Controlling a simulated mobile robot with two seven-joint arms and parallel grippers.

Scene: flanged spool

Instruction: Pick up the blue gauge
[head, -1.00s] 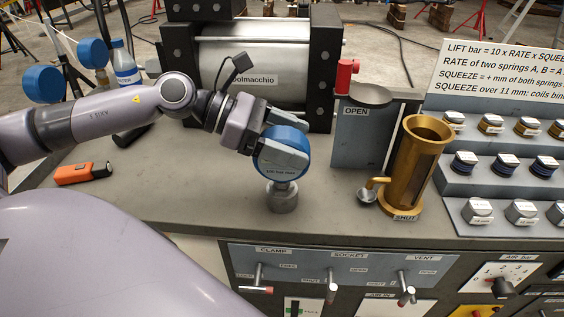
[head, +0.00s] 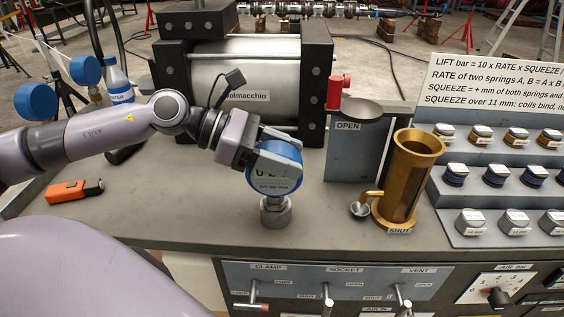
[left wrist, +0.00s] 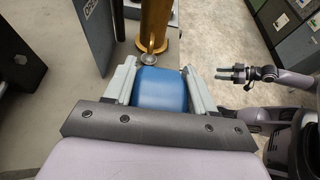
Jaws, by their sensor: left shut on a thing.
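The blue gauge (head: 268,184) is a round dial with a pale label, upright above a short grey metal fitting (head: 275,213) on the bench top. My left gripper (head: 276,152) is shut on the gauge near its top. In the left wrist view the blue body of the gauge (left wrist: 162,90) sits between the two grey fingers. The fitting shows no clear gap from the gauge or the bench. My right gripper (left wrist: 236,73) is small at the right of the left wrist view, its two dark fingers apart and empty.
A large metal cylinder block (head: 245,85) stands behind. Stepped racks of knobs (head: 490,195) are at right. An orange tool (head: 75,190) lies at left.

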